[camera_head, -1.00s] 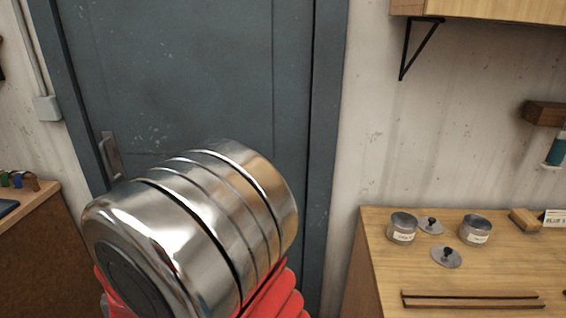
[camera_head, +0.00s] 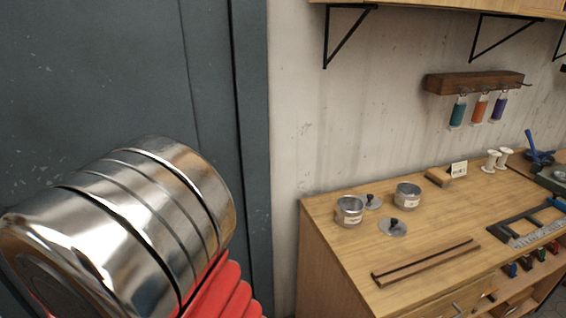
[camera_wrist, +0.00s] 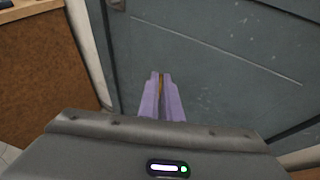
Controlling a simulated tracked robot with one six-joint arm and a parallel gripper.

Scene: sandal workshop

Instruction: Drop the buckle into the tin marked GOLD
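My gripper (camera_wrist: 161,82) shows in the wrist view, its two lilac fingers close together. A thin brass-coloured sliver between them looks like the buckle (camera_wrist: 162,84), seen edge-on; most of it is hidden by the fingers. In the head view my arm hides the gripper. Two small open metal tins, a left tin (camera_head: 349,211) and a right tin (camera_head: 407,196), stand on the bench at the right. Both have white labels, too small to read. A lid with a black knob (camera_head: 393,228) lies in front of them, and a second lid (camera_head: 372,202) lies between them.
The wooden bench (camera_head: 330,262) holds a slotted wooden strip (camera_head: 426,262) in front of the tins. A wooden block with a card (camera_head: 458,170), white spools (camera_head: 496,160) and a dark metal frame (camera_head: 525,222) stand farther right. A grey door (camera_head: 90,80) fills the left.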

